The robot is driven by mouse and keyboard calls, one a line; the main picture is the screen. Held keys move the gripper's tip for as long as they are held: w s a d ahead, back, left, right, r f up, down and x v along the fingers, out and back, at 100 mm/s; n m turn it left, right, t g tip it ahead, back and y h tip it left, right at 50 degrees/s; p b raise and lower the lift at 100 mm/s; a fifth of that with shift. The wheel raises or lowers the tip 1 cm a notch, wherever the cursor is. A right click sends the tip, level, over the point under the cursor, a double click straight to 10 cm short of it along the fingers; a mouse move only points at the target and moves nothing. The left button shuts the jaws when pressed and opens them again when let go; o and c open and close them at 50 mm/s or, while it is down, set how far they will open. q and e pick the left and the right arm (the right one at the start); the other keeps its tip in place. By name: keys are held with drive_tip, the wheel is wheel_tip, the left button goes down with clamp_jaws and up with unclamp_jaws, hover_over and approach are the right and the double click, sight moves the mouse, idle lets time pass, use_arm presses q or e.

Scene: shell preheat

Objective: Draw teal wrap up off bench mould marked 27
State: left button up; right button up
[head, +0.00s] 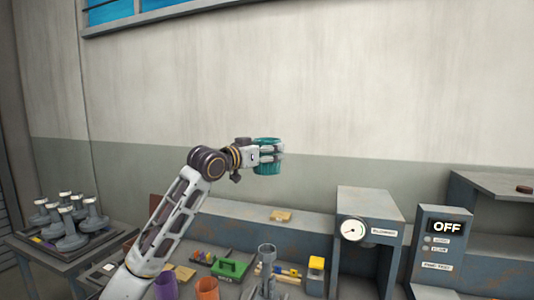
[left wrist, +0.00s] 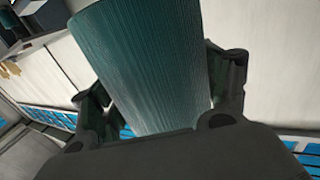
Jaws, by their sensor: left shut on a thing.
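The teal wrap (head: 268,164) is a ribbed sleeve, held up in the air above the bench. My left gripper (head: 270,155) is shut on it, with fingers on its sides. In the left wrist view the teal wrap (left wrist: 150,65) fills the middle between the two dark fingers of the left gripper (left wrist: 165,95). A grey upright mould (head: 267,262) stands on the bench below, apart from the wrap. Any number on it is too small to read.
A gauge box (head: 367,232) and a control box reading OFF (head: 445,240) stand at the right. An orange cup (head: 207,288), a purple cup (head: 166,286), a green toolbox (head: 230,268) and a yellow-topped item (head: 316,264) crowd the bench. Several grey moulds stand on a left side table (head: 75,262).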

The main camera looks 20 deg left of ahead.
use_arm(q)
drive_tip(key=shift+r+p, duration=0.4)
drive_tip(key=shift+r, duration=0.5)
drive_tip(key=shift+r, duration=0.1)
